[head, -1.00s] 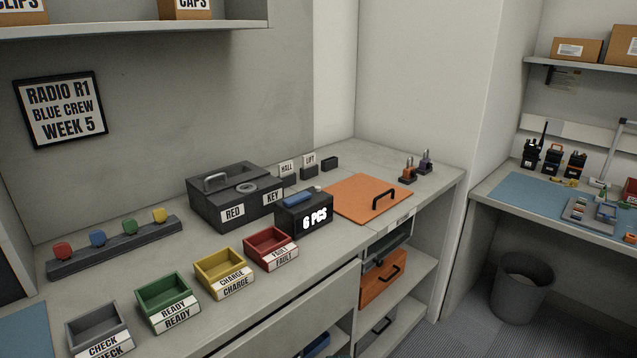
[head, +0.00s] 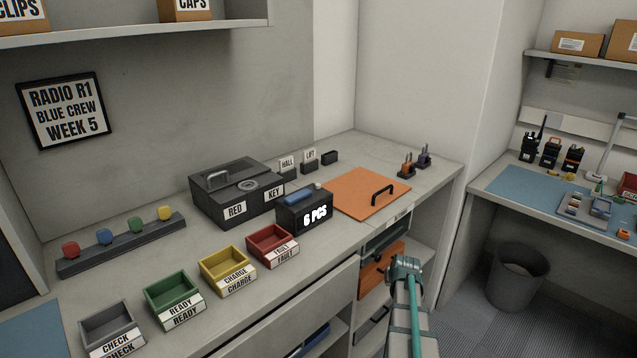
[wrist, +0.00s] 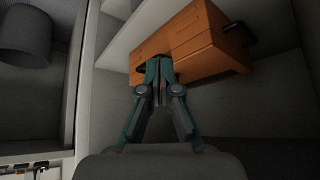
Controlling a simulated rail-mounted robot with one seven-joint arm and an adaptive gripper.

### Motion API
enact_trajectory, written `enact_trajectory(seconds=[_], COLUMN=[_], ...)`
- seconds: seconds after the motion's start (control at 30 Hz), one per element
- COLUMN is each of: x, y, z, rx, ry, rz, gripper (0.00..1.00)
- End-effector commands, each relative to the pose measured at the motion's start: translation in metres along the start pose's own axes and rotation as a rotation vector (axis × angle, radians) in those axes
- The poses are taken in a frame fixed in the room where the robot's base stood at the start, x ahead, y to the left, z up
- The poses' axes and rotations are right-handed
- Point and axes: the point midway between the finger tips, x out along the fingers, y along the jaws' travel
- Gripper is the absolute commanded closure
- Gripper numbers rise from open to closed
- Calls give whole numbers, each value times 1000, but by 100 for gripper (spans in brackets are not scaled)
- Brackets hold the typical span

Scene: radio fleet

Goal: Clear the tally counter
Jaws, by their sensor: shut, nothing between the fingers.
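The tally counter (head: 305,210) is a black box on the counter. Its front reads "6 PCS". A blue bar (head: 298,197) and a small pale knob (head: 318,187) are on its top. In the head view my arm reaches in at the lower right, below the worktop's front edge, apart from the tally counter. In the wrist view my gripper (wrist: 156,64) is shut and empty, its tips in front of an orange case (wrist: 190,45) on a shelf. I cannot tell whether they touch it. The tally counter is not in the wrist view.
Left of the tally counter stand a black box labelled RED and KEY (head: 235,192) and a red FAULT bin (head: 272,244). An orange panel with a black handle (head: 360,190) lies to its right. A waste bin (head: 518,280) stands on the floor.

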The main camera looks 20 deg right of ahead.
Motion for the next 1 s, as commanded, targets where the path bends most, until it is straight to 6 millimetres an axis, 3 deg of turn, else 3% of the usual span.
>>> enact_trajectory(seconds=[0.03,0.1,0.4,0.6,0.67,0.77,1.0], x=[-11,-25,-96,-160,-181,-210,-256], y=[14,32,100,122,117,94,5], z=[-21,-44,-135,-197,-216,-242,-274], rx=[11,23,74,117,135,169,248], ry=[32,73,238,336,357,372,337], rz=[12,28,94,111,103,69,-45], gripper=[100,100,100,100,100,100,100])
